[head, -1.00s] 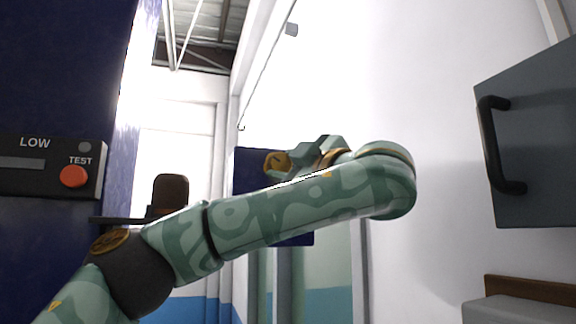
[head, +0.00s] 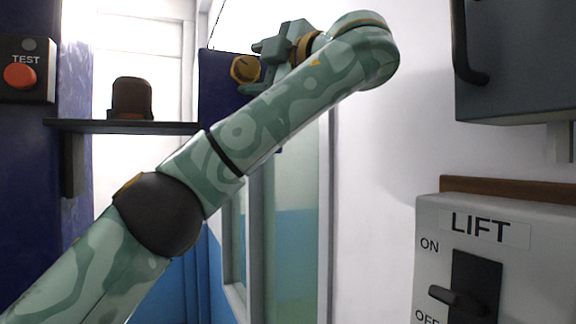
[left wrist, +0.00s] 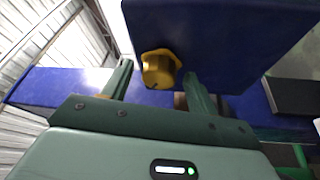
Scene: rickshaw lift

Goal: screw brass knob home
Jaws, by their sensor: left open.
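The brass knob (head: 245,69) sits at a dark blue panel (head: 222,100) beyond my left arm. It also shows in the left wrist view (left wrist: 158,69), with a small dark mark on its face. My left gripper (head: 256,66) is open, with its fingertips close to the knob. In the left wrist view the knob lies in the gap between the two fingers, near their tips. I cannot tell whether either finger touches it. Where the knob meets the panel is not clear. My right gripper is not in view.
A grey LIFT switch box (head: 497,270) with a black lever stands at lower right, below a grey cabinet (head: 520,60) with a black handle. A red TEST button (head: 20,76) is at far left. A dark shelf (head: 165,126) carries a brown object (head: 131,98).

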